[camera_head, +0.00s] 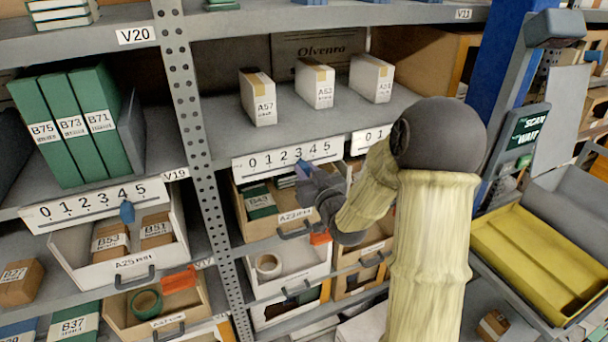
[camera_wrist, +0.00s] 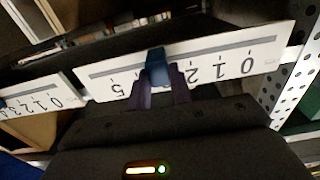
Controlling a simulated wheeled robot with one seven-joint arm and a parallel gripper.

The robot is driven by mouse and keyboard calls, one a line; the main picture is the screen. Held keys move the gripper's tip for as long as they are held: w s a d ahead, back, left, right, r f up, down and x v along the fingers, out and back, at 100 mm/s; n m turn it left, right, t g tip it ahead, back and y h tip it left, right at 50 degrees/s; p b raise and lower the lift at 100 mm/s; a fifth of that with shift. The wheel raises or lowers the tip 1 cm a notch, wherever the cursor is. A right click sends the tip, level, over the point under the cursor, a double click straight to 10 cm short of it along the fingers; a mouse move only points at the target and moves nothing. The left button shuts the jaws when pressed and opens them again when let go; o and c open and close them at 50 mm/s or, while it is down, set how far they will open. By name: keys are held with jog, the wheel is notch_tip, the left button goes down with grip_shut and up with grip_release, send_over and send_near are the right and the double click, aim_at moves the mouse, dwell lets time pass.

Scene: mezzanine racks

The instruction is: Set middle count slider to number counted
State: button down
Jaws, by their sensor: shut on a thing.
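The middle count slider's white scale (camera_head: 287,158), numbered 0 to 5, runs along the shelf edge. It shows upside down in the wrist view (camera_wrist: 103,78). Its blue slider knob (camera_wrist: 156,61) is between my gripper's fingers (camera_wrist: 161,80), which are shut on it. The knob stands around 3 to 4; the fingers hide the numbers there, so I cannot tell exactly. In the head view my gripper (camera_head: 305,171) reaches the scale from the lower right. Three white boxes, A57 (camera_head: 258,98), A53 (camera_head: 315,84) and A51 (camera_head: 371,79), stand on the shelf above the scale.
A left scale (camera_head: 95,205) has its blue knob (camera_head: 127,212) near 4. A right scale (camera_head: 371,138) is partly behind my arm. Drawers, including one with a green box (camera_head: 260,203), sit below. A perforated rack post (camera_head: 190,120) stands left of the middle scale.

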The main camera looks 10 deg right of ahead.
jog(key=shift+a+r, duration=0.1)
jog(key=c, duration=1.2)
grip_release()
jog(key=shift+c, duration=0.2)
jog(key=shift+s, duration=0.1)
jog(key=s+d+b, duration=0.2)
jog(key=s+b, duration=1.3)
jog(key=s, duration=0.2)
jog(key=shift+d, duration=0.35)
